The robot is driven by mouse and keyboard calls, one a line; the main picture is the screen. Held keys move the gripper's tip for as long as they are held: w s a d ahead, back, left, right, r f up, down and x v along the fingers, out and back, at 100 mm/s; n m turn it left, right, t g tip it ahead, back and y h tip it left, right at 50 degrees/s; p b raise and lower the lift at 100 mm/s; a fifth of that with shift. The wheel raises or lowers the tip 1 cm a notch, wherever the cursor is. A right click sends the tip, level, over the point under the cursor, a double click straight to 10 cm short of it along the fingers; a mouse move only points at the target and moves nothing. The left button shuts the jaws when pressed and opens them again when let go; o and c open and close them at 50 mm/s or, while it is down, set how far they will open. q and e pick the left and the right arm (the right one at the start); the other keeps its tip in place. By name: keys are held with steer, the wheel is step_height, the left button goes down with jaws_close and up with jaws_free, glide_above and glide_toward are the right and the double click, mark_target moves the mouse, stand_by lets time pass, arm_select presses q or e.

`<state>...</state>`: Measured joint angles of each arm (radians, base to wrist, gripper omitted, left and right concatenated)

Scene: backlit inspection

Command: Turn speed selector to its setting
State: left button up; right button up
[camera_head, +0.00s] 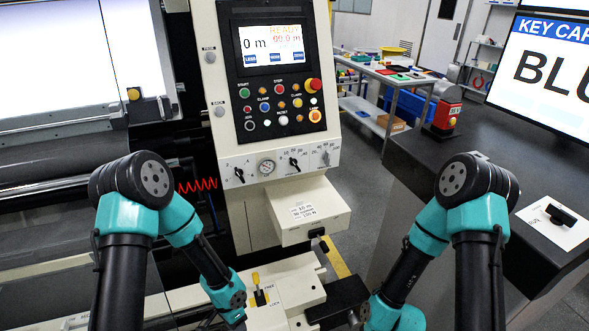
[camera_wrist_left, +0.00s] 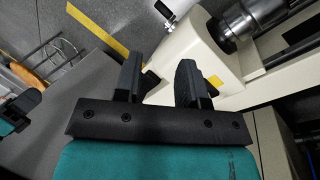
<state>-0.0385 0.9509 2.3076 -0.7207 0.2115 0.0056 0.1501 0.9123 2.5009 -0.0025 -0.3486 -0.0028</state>
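The cream machine's lower panel carries a left pointer knob (camera_head: 239,174), a round gauge (camera_head: 266,166), a middle pointer knob (camera_head: 295,163) and a right knob (camera_head: 326,157) with scale marks. I cannot tell which is the speed selector; their lettering is too small. My left gripper (camera_wrist_left: 160,78) is open and empty in the left wrist view, with a cream machine part just beyond its fingers. In the head view my left arm ends low, below the panel, and its fingers cannot be made out. My right arm reaches down at the lower right, clear of the panel; its fingers are not clearly visible.
Above the knobs is a button panel (camera_head: 280,105) with a lit screen (camera_head: 270,45). A cream box (camera_head: 290,212) with a printed label juts out below. A yellow-tipped lever (camera_head: 256,280) stands low. A dark bench (camera_head: 440,160) with a monitor is at right.

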mark_target(295, 165)
arm_select(q)
steer(key=w+d+r+m+t+y, duration=0.4)
steer(key=w+r+m+t, duration=0.15)
steer(key=w, duration=0.55)
steer(key=w+d+r+m+t+y, duration=0.45)
steer(key=w+r+m, duration=0.2)
steer(key=w, duration=0.35)
steer(key=w+d+r+m+t, duration=0.2)
steer(key=d+r+t, duration=0.3)
steer(key=d+r, duration=0.3)
steer(key=w+d+r+m+t, duration=0.3)
steer(key=w+d+r+t, duration=0.1)
steer(key=d+r, duration=0.4)
steer(key=shift+w+r+t+h, duration=0.35)
steer(key=shift+r+t, duration=0.25)
steer(key=shift+t, duration=0.1)
steer(key=x, duration=1.7)
steer(key=shift+w, duration=0.15)
steer(key=shift+f, duration=0.1)
steer(key=shift+c, duration=0.5)
